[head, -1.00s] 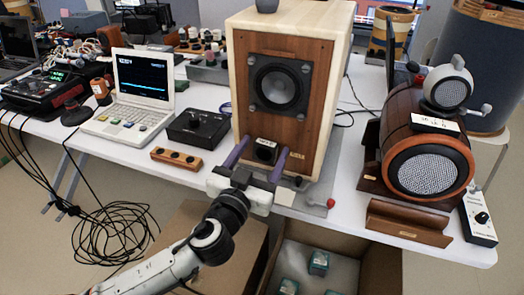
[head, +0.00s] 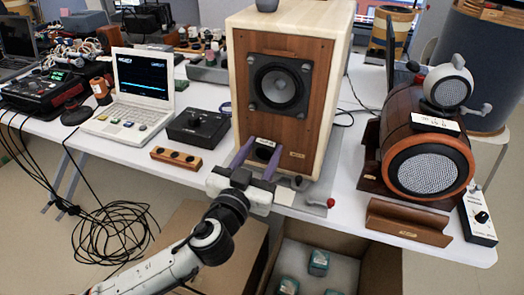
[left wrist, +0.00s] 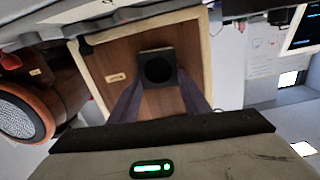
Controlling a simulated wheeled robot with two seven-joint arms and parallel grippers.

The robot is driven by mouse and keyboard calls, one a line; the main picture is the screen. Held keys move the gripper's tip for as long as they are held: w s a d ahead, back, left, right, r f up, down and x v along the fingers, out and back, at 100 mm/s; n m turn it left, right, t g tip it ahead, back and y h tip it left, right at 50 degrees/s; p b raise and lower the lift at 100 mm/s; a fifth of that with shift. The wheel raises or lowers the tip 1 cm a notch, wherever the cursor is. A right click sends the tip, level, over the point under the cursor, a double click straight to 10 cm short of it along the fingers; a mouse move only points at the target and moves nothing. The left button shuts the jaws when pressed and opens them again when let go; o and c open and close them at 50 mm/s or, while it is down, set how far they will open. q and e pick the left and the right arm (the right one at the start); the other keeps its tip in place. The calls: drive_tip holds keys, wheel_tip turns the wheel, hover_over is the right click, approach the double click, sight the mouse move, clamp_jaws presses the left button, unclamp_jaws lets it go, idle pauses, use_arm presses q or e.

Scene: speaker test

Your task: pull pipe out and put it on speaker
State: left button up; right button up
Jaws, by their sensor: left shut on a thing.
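The speaker (head: 310,120) is a large pale wood box with a brown front panel, upright on the white table; the left wrist view shows it too (left wrist: 120,65). The pipe (head: 264,153) shows as a black square flange with a round hole, low on that front panel. It also shows in the left wrist view (left wrist: 158,69). My left gripper (head: 265,146) reaches in from the front, its two purple fingers shut on the flange from either side. How far the pipe sits inside the panel is hidden. My right gripper is not in view.
A barrel-shaped wooden speaker (head: 425,160) stands at right with a wooden tray (head: 408,222) before it. A black knob box (head: 198,128), a small wooden block (head: 176,158) and a white laptop (head: 140,95) lie left. An open carton (head: 385,268) stands below the table edge.

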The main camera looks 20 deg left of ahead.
use_arm(q)
drive_tip(key=s+b, duration=0.3)
drive_tip(key=s, duration=0.9)
drive_tip(key=shift+s+a, duration=0.15)
drive_tip(key=shift+a, duration=0.1)
idle(1.7)
